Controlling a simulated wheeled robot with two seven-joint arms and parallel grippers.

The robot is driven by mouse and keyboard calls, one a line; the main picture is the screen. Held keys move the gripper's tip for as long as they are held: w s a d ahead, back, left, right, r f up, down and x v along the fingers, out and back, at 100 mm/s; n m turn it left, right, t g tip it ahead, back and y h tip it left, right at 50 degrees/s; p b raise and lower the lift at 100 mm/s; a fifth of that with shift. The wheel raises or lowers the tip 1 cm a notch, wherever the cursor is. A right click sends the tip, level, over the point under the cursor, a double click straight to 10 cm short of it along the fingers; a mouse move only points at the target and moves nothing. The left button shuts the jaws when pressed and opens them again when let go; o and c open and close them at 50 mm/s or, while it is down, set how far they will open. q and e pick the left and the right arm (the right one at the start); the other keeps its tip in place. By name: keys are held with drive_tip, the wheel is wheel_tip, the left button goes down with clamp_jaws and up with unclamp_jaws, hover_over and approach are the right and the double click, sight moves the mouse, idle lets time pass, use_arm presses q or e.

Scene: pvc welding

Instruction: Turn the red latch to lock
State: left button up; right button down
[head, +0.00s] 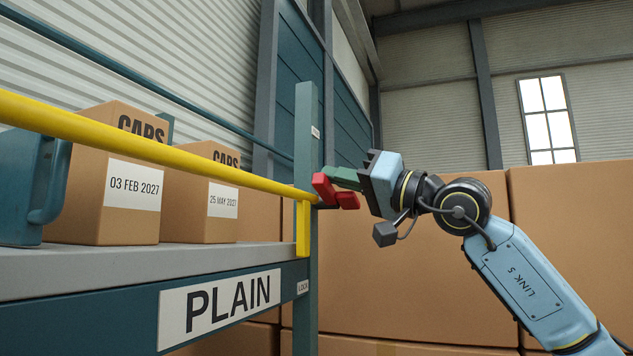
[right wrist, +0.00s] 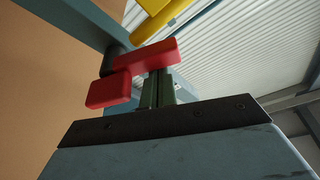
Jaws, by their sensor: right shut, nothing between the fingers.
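The red latch (head: 334,191) is at the right end of the yellow bar (head: 150,147), by the teal post (head: 305,140). My right gripper (head: 338,178) comes in from the right with its green fingers at the latch. In the right wrist view the red latch (right wrist: 130,72) lies across the tips of my fingers (right wrist: 158,90), which are together with nothing held between them. I cannot tell for sure whether they touch the latch. The yellow bar (right wrist: 170,15) shows above the latch there. My left gripper is not in view.
Two cardboard boxes (head: 135,170) (head: 200,190) stand on the grey shelf (head: 120,265) behind the yellow bar. A "PLAIN" sign (head: 220,308) is on the shelf front. A blue bin (head: 22,190) stands at far left. Large cartons (head: 570,240) fill the background behind my right arm.

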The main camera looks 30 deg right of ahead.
drive_tip(key=shift+s+a+f+b, duration=0.2)
drive_tip(key=shift+s+f+b, duration=0.15)
drive_tip(key=shift+f, duration=0.25)
drive_tip(key=shift+a+f, duration=0.1)
drive_tip(key=shift+f, duration=0.1)
drive_tip(key=shift+w+a+f, duration=0.15)
drive_tip(key=shift+a+f, duration=0.05)
drive_tip(key=shift+f, duration=0.2)
wheel_tip(320, 180, up, 4)
drive_tip(key=p, duration=0.3)
drive_tip(key=d+b+v, duration=0.1)
drive_tip(key=b+v, duration=0.2)
drive_tip(key=v, duration=0.7)
drive_tip(key=shift+w+d+r, duration=0.25)
drive_tip(key=shift+w+d, duration=0.05)
